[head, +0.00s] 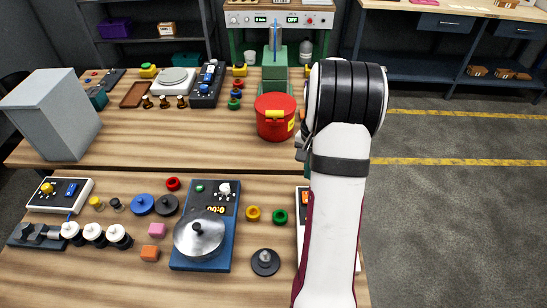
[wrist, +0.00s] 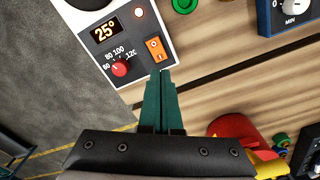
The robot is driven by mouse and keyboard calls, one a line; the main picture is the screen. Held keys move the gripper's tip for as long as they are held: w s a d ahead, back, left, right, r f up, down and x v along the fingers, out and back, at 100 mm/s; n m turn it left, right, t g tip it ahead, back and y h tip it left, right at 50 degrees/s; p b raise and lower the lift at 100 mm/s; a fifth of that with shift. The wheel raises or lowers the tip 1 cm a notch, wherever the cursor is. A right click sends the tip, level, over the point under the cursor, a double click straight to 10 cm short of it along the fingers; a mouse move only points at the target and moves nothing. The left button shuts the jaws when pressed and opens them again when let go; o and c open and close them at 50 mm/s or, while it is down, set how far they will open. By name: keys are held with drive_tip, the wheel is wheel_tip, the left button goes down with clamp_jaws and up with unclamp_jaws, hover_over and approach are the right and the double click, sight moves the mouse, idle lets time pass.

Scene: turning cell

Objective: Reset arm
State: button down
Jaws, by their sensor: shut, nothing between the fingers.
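My gripper (wrist: 162,76) is shut and empty in the wrist view, its two green fingers pressed together. The fingertips appear just below the orange rocker switch (wrist: 156,49) of a white device (wrist: 132,70); I cannot tell whether they touch it. The device has a "25°" display (wrist: 105,31), a red knob (wrist: 120,68) and a lit lamp. In the head view my arm hides most of this device (head: 301,211), and my gripper is largely hidden behind the arm, beside the red canister (head: 276,121).
Two wooden tables hold many things, with a gap between them. Near the arm are a blue device with a steel lid (head: 200,235), a black disc (head: 265,262) and a green ring (head: 280,217). A grey box (head: 55,115) stands far left. Floor (head: 460,210) at right is clear.

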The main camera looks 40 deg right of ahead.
drive_tip(key=s+a+r+n+y, duration=0.1)
drive_tip(key=a+r+n, duration=0.35)
drive_tip(key=a, duration=0.75)
drive_tip(key=s+a+r+n, duration=0.1)
drive_tip(key=a+r, duration=0.6)
drive_tip(key=a, duration=0.6)
drive_tip(key=s+a+n, duration=0.4)
drive_tip(key=s+a, duration=0.7)
drive_tip(key=s, duration=0.1)
drive_tip(key=shift+s+f+y, duration=0.2)
drive_tip(key=shift+f+y, duration=0.1)
drive_tip(key=shift+y, duration=0.1)
